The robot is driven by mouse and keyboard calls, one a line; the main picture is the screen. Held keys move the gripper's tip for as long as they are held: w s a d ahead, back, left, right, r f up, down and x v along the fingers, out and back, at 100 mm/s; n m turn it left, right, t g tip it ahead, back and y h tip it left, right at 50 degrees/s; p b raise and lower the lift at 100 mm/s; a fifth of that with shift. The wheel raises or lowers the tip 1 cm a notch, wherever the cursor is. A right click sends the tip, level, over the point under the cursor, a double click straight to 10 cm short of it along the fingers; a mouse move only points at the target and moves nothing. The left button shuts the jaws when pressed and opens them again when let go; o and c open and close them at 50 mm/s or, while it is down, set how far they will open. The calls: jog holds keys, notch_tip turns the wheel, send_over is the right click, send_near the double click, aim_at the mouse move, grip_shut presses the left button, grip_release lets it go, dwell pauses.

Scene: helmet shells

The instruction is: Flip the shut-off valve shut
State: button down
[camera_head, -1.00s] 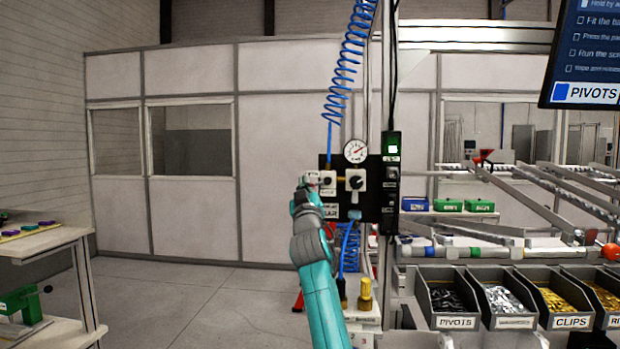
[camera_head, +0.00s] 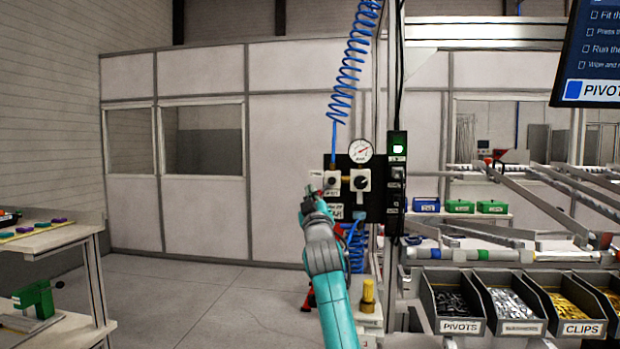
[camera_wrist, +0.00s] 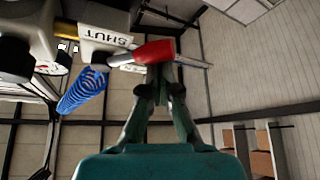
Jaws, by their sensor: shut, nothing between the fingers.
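The shut-off valve is on the black panel (camera_head: 372,205), at its left side. Its lever has a red sleeve (camera_wrist: 140,53) on a metal bar, seen across the upper middle of the wrist view. A white label reading SHUT (camera_wrist: 104,35) shows upside down beside it. My gripper (camera_head: 307,192) is at the left edge of the panel and hides most of the lever there. In the wrist view my gripper (camera_wrist: 160,72) is shut and empty, with its fingertips right at the red sleeve. I cannot tell whether they touch it.
A pressure gauge (camera_head: 361,151) and a black-knobbed regulator (camera_head: 360,182) sit right of the valve. A blue coiled hose (camera_head: 349,75) hangs above the panel. Part bins (camera_head: 460,305) stand at lower right, a bench (camera_head: 50,240) at left. The floor between is clear.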

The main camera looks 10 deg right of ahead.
jog(key=d+f+n+g+y, duration=0.1)
jog(key=n, duration=0.2)
jog(key=d+f+n+g+y, duration=0.1)
jog(key=n+y, duration=0.1)
jog(key=n, duration=0.2)
jog(key=s+d+f+n+g+y, duration=0.1)
jog(key=n, duration=0.2)
jog(key=shift+s+d+n+g+y, duration=0.1)
jog(key=shift+d+n+g+y, duration=0.2)
jog(key=shift+d+g, duration=0.1)
jog(key=shift+d, duration=0.15)
dwell(0.7)
